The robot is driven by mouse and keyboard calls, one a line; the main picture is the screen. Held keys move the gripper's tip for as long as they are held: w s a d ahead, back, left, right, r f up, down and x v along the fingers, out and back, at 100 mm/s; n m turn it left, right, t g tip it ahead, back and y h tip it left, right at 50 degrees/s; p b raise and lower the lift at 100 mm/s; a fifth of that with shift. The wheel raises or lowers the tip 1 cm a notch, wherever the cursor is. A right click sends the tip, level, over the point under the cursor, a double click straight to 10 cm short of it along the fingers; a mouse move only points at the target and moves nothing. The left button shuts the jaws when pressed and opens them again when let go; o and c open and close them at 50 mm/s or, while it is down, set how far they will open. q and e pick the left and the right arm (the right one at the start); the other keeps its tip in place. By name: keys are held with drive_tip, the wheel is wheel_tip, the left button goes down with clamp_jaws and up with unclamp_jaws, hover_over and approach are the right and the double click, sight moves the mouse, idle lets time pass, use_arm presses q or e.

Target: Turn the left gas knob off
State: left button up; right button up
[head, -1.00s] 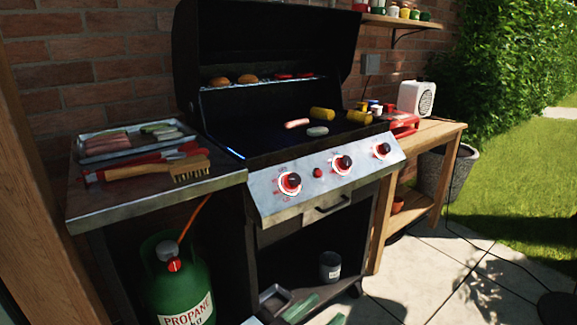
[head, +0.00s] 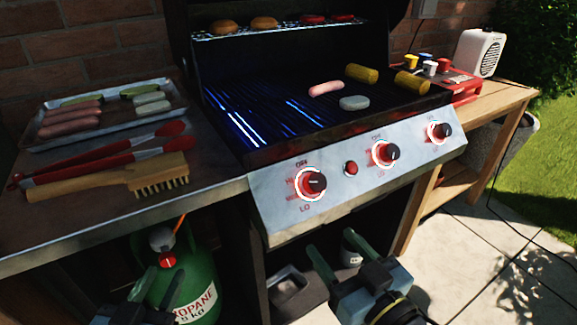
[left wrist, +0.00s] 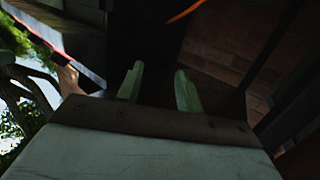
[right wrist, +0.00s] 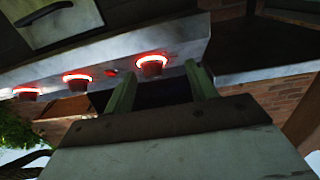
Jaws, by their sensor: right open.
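The grill's left gas knob (head: 312,184) is dark with a lit red ring, on the sloping steel panel between printed OFF and LO marks. Its exact setting is hard to read. It also shows in the right wrist view (right wrist: 152,66), just beyond the fingertips and roughly between them. My right gripper (head: 338,252) is open and empty, below and to the right of this knob, apart from it. My left gripper (head: 142,288) is low in front of the propane bottle. Its fingers stand apart and empty in the left wrist view (left wrist: 159,78).
A middle knob (head: 385,153) and a right knob (head: 439,131) also have lit rings. A red button (head: 351,168) sits beside the left knob. The side shelf (head: 215,190) holds a brush (head: 110,178), tongs and a tray. Bluish lines glow under the grate. A green propane bottle (head: 195,280) stands below.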

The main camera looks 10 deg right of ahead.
wheel_tip(320, 180, up, 3)
drive_tip(key=a+n+g+y+p, duration=0.1)
drive_tip(key=a+n+y+p, duration=0.15)
drive_tip(key=p, duration=0.35)
use_arm(q)
drive_tip(key=s+a+f+g+y+p, duration=0.1)
drive_tip(key=s+a+f+g+p, duration=0.2)
drive_tip(key=f, duration=0.8)
drive_tip(key=s+a+f+g+y+p, duration=0.1)
drive_tip(key=s+f+g+p, duration=0.3)
drive_tip(key=f, duration=0.8)
use_arm(e)
drive_tip(key=y+p, duration=0.1)
drive_tip(key=p, duration=0.9)
approach(319, 182)
drive_tip(key=b+x, duration=0.1)
drive_tip(key=x, duration=0.8)
drive_tip(key=shift+b, duration=0.35)
use_arm(q)
drive_tip(key=s+a+f+g+y, duration=0.1)
drive_tip(key=s+a+f+g, duration=0.1)
drive_tip(key=s, duration=0.6)
drive_tip(key=s+a+f+g, duration=0.3)
drive_tip(key=s+f, duration=0.1)
drive_tip(key=s, duration=0.5)
drive_tip(key=s+a+f+g+y, duration=0.1)
drive_tip(key=s+a+f+g, duration=0.2)
drive_tip(key=s, duration=0.6)
drive_tip(key=shift+a+y, duration=0.25)
drive_tip(key=shift+y, duration=0.05)
